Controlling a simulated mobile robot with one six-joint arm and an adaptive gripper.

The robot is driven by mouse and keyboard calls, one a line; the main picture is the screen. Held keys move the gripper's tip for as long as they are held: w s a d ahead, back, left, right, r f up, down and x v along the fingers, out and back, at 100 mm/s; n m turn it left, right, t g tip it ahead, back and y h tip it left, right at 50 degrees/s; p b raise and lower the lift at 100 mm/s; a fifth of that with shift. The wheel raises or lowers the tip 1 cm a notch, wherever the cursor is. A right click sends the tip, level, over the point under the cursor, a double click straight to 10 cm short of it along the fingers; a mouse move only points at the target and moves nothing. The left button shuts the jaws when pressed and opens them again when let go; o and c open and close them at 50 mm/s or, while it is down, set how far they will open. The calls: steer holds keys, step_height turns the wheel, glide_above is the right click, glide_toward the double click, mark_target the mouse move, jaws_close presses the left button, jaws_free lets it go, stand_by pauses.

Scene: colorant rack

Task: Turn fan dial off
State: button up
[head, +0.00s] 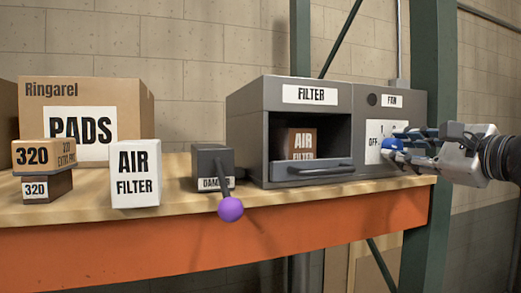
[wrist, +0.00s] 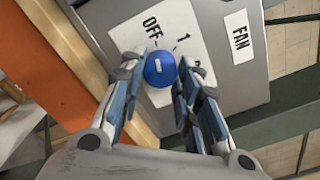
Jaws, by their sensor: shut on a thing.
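The fan dial is a round blue knob (wrist: 160,69) with a short white mark, on a white plate (wrist: 170,24) labelled OFF and 1; the rest of the plate is partly hidden. In the wrist view the mark points roughly up, near OFF; I cannot tell its exact setting. My gripper (wrist: 159,66) has one finger on each side of the knob and is shut on it. In the head view my gripper (head: 403,141) reaches in from the right to the fan panel (head: 415,107), where the blue knob (head: 388,147) shows partly behind the fingers.
The grey filter box (head: 310,95) with an open front stands left of the fan panel. A damper box (head: 212,160) with a purple-ended lever (head: 230,209) and an air filter box (head: 136,174) are farther left. A green post (head: 433,70) stands close behind my gripper.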

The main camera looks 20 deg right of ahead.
steer(key=o, duration=1.1)
steer(key=shift+s, duration=0.1)
steer(key=s, duration=0.8)
steer(key=s+d, duration=0.1)
steer(key=s, duration=0.2)
steer(key=shift+s, duration=0.4)
